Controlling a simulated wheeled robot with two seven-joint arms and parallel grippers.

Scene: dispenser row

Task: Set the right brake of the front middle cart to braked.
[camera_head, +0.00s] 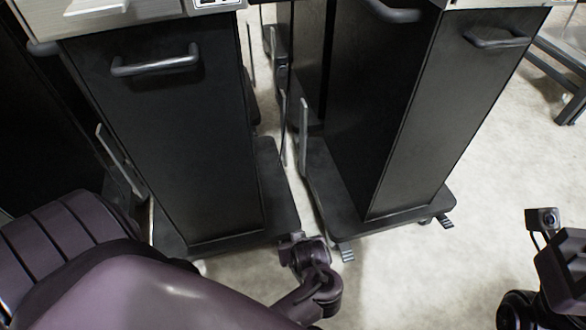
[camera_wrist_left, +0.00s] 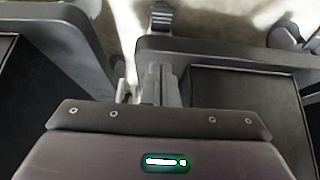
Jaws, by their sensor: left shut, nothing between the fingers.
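The front middle cart (camera_head: 165,140) seems to be the black one left of centre in the head view. My left arm reaches in low, and my left gripper (camera_head: 293,243) is at its front right base corner, covering the brake there. In the left wrist view, seen from the opposite side, a ribbed grey pedal (camera_wrist_left: 163,18) sticks out from a cart base (camera_wrist_left: 215,50); it appears to be that right brake. The shut, empty fingers (camera_wrist_left: 160,85) are beside that base corner, apart from the pedal in the picture. The pedal's setting is unclear.
Another cart (camera_head: 410,110) stands to the right, with two pedals at its front, one on the left (camera_head: 346,252) and one on the right (camera_head: 446,222). A narrow gap separates the carts. Floor (camera_head: 420,285) is clear in front. My right arm shows at the lower right edge.

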